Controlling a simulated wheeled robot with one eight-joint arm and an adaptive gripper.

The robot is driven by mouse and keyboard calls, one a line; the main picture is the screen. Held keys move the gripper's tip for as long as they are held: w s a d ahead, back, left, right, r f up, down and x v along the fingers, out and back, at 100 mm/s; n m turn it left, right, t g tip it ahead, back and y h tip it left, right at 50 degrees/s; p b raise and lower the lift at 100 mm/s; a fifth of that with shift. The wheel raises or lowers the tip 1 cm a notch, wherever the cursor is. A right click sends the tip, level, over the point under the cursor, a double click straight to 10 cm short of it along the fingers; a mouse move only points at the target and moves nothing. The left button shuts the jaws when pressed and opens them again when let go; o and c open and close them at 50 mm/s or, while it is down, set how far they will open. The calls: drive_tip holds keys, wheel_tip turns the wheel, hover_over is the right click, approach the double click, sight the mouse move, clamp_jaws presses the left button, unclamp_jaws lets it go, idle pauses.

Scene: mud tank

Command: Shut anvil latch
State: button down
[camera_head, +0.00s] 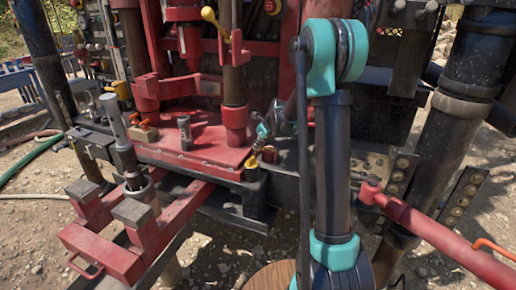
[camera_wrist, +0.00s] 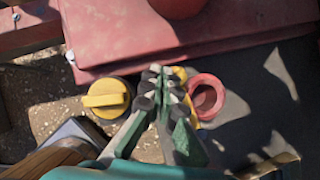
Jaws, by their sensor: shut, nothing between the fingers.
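My gripper (camera_wrist: 163,82) is shut and empty in the wrist view. Its fingertips lie between a yellow knob (camera_wrist: 107,97) with a raised bar on its left and a red ring-shaped part (camera_wrist: 207,96) on its right. Behind the fingertips, a yellow piece is partly hidden. I cannot tell whether the fingertips touch any of them. In the head view my gripper (camera_head: 258,143) is small, at the right edge of the red deck (camera_head: 205,148), above the yellow knob (camera_head: 251,161). I cannot tell for certain which part is the anvil latch.
A yellow-topped lever (camera_head: 214,22) and red uprights stand behind the deck. A red forked frame (camera_head: 104,252) juts out at front left. A red bar (camera_head: 445,243) crosses at lower right. In the wrist view, a red plate edge (camera_wrist: 190,42) runs beyond my fingertips.

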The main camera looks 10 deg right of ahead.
drive_tip(key=shift+w, duration=0.55)
drive_tip(key=shift+d, duration=0.1)
